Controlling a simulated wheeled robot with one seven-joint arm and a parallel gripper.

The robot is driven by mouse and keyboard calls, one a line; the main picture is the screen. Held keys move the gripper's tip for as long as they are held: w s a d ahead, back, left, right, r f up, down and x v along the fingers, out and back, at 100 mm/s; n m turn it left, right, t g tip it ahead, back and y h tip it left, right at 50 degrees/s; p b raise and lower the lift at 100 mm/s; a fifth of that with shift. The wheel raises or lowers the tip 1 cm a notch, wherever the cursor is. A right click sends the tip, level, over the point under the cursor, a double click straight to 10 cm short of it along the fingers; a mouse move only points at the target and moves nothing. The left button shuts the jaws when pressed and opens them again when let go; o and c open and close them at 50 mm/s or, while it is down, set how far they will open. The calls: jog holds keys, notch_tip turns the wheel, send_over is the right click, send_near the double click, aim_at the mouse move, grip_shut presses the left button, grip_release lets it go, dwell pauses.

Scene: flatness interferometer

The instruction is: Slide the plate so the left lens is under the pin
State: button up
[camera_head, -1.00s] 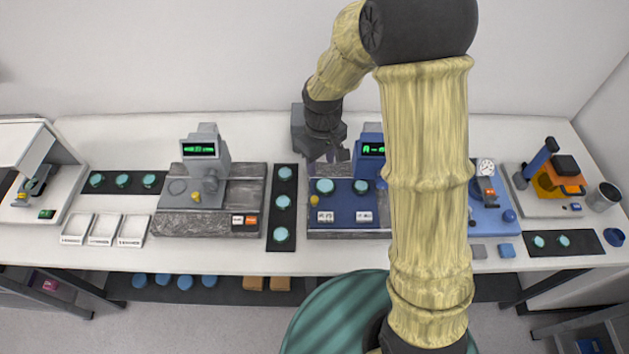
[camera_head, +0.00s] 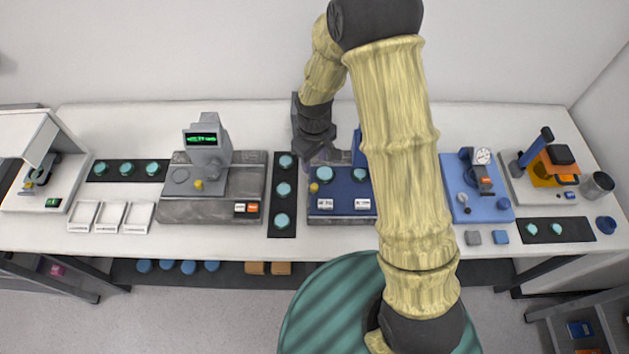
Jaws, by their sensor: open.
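The blue plate (camera_head: 343,189) lies on the grey stone base (camera_head: 318,218) of the middle instrument. The teal left lens (camera_head: 324,174) sits on the plate's left part. The right lens (camera_head: 360,174) is partly covered by my arm. A small yellow knob (camera_head: 314,188) is at the plate's left side. The blue instrument head (camera_head: 358,151) is mostly hidden behind my arm, and I cannot see the pin. My dark gripper (camera_head: 321,162) is open and empty, pointing down just behind the left lens; I cannot tell whether it touches anything.
A black mat (camera_head: 283,175) with several teal lenses lies just left of the base. A grey instrument (camera_head: 204,149) stands further left. A blue-based dial gauge (camera_head: 472,190) stands to the right. The bench front (camera_head: 330,240) is clear.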

aim_at(314, 186)
notch_tip(314, 186, down, 12)
jog(key=p, duration=0.4)
jog(key=shift+f, duration=0.15)
grip_shut()
